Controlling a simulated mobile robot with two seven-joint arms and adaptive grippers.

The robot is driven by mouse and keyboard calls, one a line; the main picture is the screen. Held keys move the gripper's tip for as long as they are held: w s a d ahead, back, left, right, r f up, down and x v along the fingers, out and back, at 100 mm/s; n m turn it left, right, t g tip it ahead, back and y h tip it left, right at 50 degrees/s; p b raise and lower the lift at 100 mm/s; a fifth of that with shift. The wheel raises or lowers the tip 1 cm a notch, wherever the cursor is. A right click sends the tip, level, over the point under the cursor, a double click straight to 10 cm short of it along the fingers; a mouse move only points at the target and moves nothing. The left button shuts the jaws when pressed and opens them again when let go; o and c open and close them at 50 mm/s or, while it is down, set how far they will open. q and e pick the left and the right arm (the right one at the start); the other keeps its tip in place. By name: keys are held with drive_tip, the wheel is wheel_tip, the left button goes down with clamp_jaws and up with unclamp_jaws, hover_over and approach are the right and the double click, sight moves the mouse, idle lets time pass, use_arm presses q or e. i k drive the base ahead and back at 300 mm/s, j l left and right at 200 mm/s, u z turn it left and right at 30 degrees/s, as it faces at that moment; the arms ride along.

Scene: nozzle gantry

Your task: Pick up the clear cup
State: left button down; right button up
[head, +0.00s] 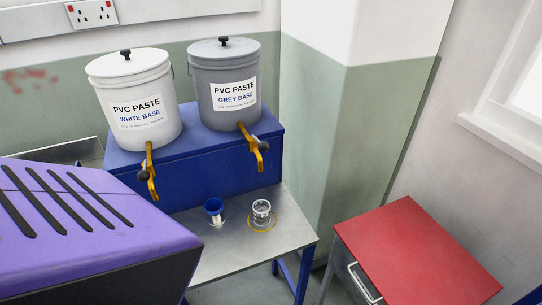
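The clear cup (261,208) stands upright on the grey metal table (230,253), inside or on a yellow ring mark, below and in front of the grey bucket's tap. Neither of my grippers shows in the head view.
A white bucket (130,75) and a grey bucket (222,62) with yellow taps (254,148) stand on a blue stand (205,168) behind the cups. A purple slotted body (85,215) fills the lower left. A red-topped cabinet (415,250) stands at right, beyond a floor gap.

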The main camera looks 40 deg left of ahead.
sight(262, 209)
drive_tip(key=u, duration=1.35)
